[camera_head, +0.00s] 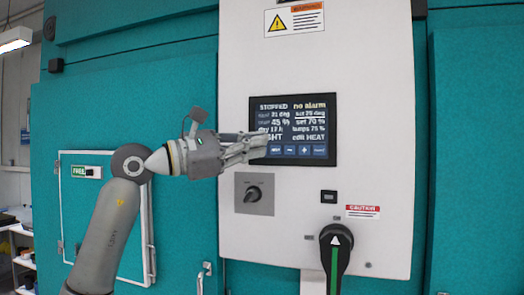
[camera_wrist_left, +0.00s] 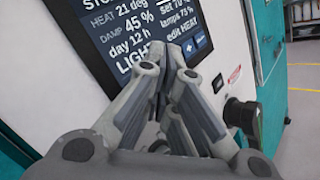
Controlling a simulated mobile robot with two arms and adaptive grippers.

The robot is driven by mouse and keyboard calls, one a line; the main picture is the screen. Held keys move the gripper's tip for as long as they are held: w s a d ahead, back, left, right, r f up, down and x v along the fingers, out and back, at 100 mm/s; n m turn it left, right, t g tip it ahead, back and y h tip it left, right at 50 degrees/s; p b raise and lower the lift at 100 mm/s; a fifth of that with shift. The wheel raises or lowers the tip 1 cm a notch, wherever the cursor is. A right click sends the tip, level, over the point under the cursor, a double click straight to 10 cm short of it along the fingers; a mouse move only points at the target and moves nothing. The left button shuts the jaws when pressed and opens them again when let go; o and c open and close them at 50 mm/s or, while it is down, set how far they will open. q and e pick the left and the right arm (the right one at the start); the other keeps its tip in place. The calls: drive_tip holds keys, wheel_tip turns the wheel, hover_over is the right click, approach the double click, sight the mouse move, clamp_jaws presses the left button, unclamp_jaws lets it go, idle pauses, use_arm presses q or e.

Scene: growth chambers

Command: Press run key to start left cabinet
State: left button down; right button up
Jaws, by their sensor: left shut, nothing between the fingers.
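The control screen (camera_head: 300,115) is a dark panel on a white cabinet front (camera_head: 350,60). It reads "STOPPED" and "no alarm", with "edit HEAT" at the lower right. A row of small blue keys (camera_head: 304,150) runs along its bottom edge; their labels are too small to read surely, apart from minus and plus. My left gripper (camera_head: 262,143) is shut and empty, its fingertips in front of the lower left of the screen. In the left wrist view the fingers (camera_wrist_left: 168,66) cover part of the screen (camera_wrist_left: 128,32) and most of the keys. I cannot tell whether they touch it.
Below the screen are a rotary switch (camera_head: 253,193), a small black button (camera_head: 329,197) and a large black handle with a green arrow (camera_head: 335,250). A teal wall surrounds the white front.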

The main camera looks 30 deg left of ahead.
idle(0.8)
use_arm(q)
drive_tip(key=shift+w, duration=0.15)
drive_tip(key=shift+w+a+p, duration=0.1)
drive_tip(key=shift+w+p, duration=0.2)
drive_tip(key=shift+w, duration=0.3)
idle(0.5)
drive_tip(key=shift+s, duration=0.75)
